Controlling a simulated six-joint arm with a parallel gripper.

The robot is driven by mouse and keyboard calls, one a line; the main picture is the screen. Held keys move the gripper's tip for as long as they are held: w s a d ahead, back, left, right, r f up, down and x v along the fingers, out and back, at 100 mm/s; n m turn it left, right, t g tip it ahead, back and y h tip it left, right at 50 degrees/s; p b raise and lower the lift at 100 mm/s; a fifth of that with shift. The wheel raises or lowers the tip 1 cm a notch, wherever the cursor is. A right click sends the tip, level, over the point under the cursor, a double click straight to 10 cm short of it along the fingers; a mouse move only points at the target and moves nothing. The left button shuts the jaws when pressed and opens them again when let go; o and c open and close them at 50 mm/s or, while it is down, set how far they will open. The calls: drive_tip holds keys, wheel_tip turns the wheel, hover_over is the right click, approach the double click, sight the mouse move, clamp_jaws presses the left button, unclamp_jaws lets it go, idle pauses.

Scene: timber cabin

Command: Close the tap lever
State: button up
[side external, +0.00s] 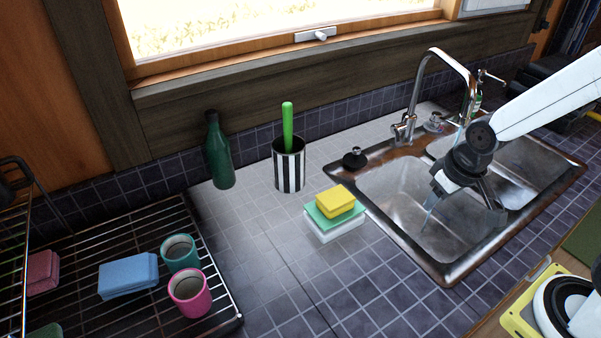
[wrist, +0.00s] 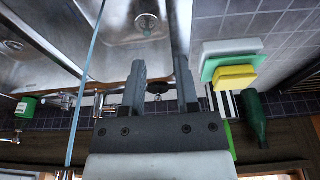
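The chrome tap (side external: 438,58) arches over a double steel sink, with its small lever (side external: 402,130) low on the left side of its base. A thin stream of water (side external: 430,216) shows in the left basin, and the stream also crosses the wrist view (wrist: 84,82) as a pale blue line. My gripper (side external: 492,200) hangs over the sink, in front of the tap and apart from the lever. In the wrist view, its two dark fingers (wrist: 160,68) are spread with nothing between them. Chrome fittings show beyond the fingers at left, but I cannot tell which is the lever.
Stacked sponges (side external: 336,203), a striped cup (side external: 289,170) with a green handle and a green bottle (side external: 219,155) stand left of the sink (side external: 378,222). A dark stopper (side external: 354,158) sits by its rim. A dish rack (side external: 222,312) holds cups. The front-middle counter is clear.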

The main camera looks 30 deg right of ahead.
drive_tip(key=shift+w+d+r+m, duration=0.2)
drive_tip(key=shift+w+r+m, duration=0.05)
drive_tip(key=shift+w, duration=0.3)
drive_tip(key=shift+w+d+r+m, duration=0.2)
drive_tip(key=shift+w+r+m, duration=0.05)
drive_tip(key=shift+w, duration=0.3)
clamp_jaws()
drive_tip(key=w+d+r+m+t+h, duration=0.3)
drive_tip(key=w+d+r+m, duration=0.6)
drive_tip(key=w, duration=0.5)
drive_tip(key=shift+w+d+r, duration=0.15)
drive_tip(key=shift+d+r, duration=0.35)
drive_tip(key=shift+d, duration=0.05)
